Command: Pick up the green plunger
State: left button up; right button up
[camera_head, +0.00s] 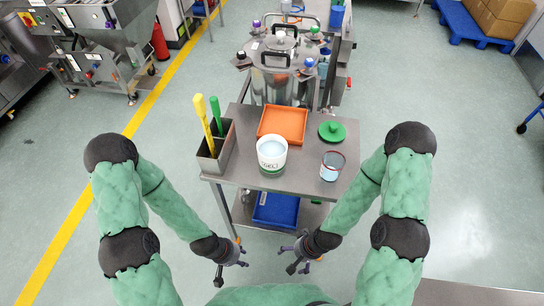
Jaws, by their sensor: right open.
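A green stick-like handle (216,113) stands upright in a metal holder (213,157) at the left of the steel table, beside a yellow one (203,121). Its lower end is hidden in the holder. A round green piece with a knob (332,131) lies at the table's right. I cannot tell for certain which green piece is the plunger. My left gripper (231,262) hangs low in front of the table, apart from everything; its jaws are too small to read. My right gripper (289,257) is open and empty, also low in front of the table.
On the table (304,182) are an orange tray (283,124), a white labelled tub (272,155) and a clear cup (332,166). A blue bin (275,209) sits on the shelf below. A steel vessel (277,76) stands behind.

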aim_at(214, 104)
jog(key=i+u, duration=0.15)
jog(key=u, duration=0.25)
jog(key=i+u, duration=0.15)
jog(key=u, duration=0.25)
jog(key=i+u, duration=0.15)
jog(key=u, duration=0.25)
